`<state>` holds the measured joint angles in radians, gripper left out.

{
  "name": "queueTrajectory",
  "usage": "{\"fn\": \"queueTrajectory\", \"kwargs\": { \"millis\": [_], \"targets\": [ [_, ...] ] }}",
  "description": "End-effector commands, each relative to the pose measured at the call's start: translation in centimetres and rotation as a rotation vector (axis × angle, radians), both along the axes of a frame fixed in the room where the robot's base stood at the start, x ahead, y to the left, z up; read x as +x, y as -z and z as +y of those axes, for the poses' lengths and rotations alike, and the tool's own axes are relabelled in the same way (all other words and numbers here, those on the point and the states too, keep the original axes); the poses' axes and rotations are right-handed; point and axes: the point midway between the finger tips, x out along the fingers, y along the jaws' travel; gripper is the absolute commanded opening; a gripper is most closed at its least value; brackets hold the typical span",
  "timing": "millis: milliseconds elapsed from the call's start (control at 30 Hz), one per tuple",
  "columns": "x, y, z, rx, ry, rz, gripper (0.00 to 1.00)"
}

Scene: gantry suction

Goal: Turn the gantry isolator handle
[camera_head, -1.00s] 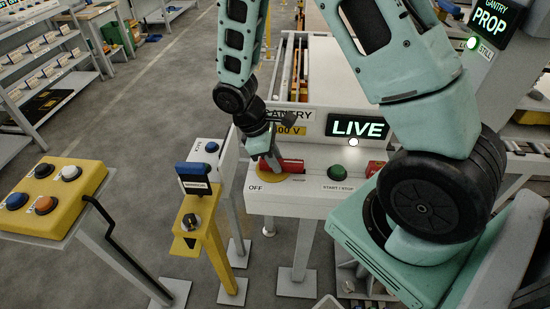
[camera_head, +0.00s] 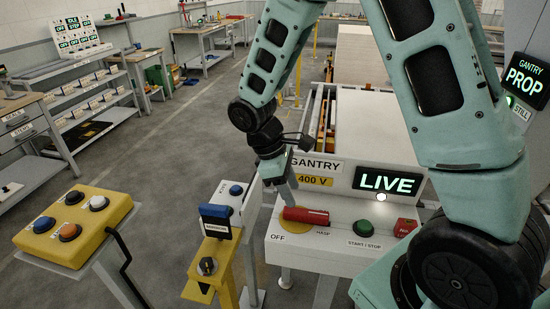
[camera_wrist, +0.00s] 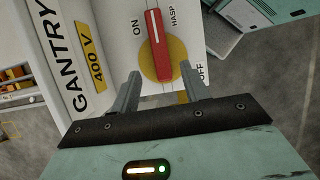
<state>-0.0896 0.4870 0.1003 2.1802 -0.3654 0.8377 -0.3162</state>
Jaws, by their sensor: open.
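The red isolator handle (camera_head: 306,215) sits on a yellow disc (camera_head: 290,226) on the white gantry panel and extends to the right in the head view. In the wrist view the handle (camera_wrist: 158,45) has a white line and its far end lies by the ON and HASP marks. The OFF mark (camera_head: 278,238) is at the left of the disc. My gripper (camera_wrist: 159,70) is open, its fingers on either side of the handle's near end in the wrist view; whether they touch it I cannot tell. In the head view my gripper (camera_head: 289,184) reaches down just behind the disc.
A LIVE sign (camera_head: 388,182) is lit above a green start/stop button (camera_head: 381,225). A red block (camera_head: 406,227) is at the panel's right. A yellow button box (camera_head: 76,226) and a yellow post (camera_head: 210,262) stand left. Open floor lies beyond at the left.

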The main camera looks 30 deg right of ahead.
Motion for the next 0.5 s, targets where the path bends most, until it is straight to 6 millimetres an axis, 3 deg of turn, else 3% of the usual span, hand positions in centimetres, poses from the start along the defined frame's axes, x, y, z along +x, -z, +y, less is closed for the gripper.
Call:
{"fn": "queueTrajectory", "kwargs": {
  "millis": [300,500],
  "targets": [
    [2.0,-6.5,2.0,0.002,-0.002,-0.007,0.45],
    [2.7,-9.0,2.8,0.001,-0.003,-0.003,0.45]
  ]
}}
